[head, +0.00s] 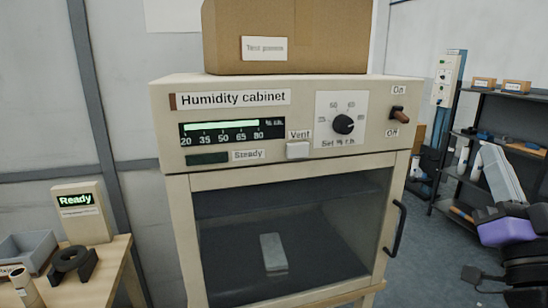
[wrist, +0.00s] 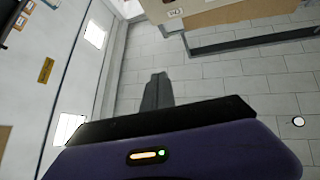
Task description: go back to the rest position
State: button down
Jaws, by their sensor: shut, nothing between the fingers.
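My gripper (wrist: 157,92) shows in the wrist view with its dark fingers together and nothing between them. In the head view, part of my purple and black arm end (head: 508,232) is at the right edge, to the right of the humidity cabinet and apart from it; the fingertips cannot be made out there. The cream humidity cabinet (head: 160,105) fills the middle of the head view. Its glass door looks shut, with a black handle (head: 396,228) at the right. A pale grey block (head: 272,251) shows behind the glass.
A cardboard box (head: 310,30) sits on the cabinet. A wooden table (head: 110,270) at the left bears a "Ready" device (head: 80,213), a grey bin (head: 25,250) and a black ring-shaped holder (head: 72,262). Dark shelving (head: 480,125) stands at the back right. Bare floor (head: 425,265) shows right of the cabinet.

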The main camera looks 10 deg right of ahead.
jog(key=s+a+f+g, duration=0.1)
jog(key=s+a+f, duration=0.25)
jog(key=f, duration=0.35)
jog(key=s+a+f+g, duration=0.2)
jog(key=s+a+f, duration=0.15)
jog(key=f, duration=0.45)
jog(key=s+a+f+g, duration=0.1)
jog(key=s+a+f, duration=0.2)
jog(key=a+f, duration=0.3)
jog(key=s+a+f+n+g+y, duration=0.2)
jog(key=s+a+f+n+y, duration=0.1)
jog(key=s+f, duration=0.5)
jog(key=s+a+f+n+g+y, duration=0.3)
jog(key=s+f, duration=0.5)
jog(key=s, duration=0.3)
jog(key=a+n+y, duration=0.1)
jog(key=a+y, duration=0.1)
jog(key=a, duration=0.1)
jog(key=shift+a+y, duration=0.35)
jog(key=shift+y, duration=0.05)
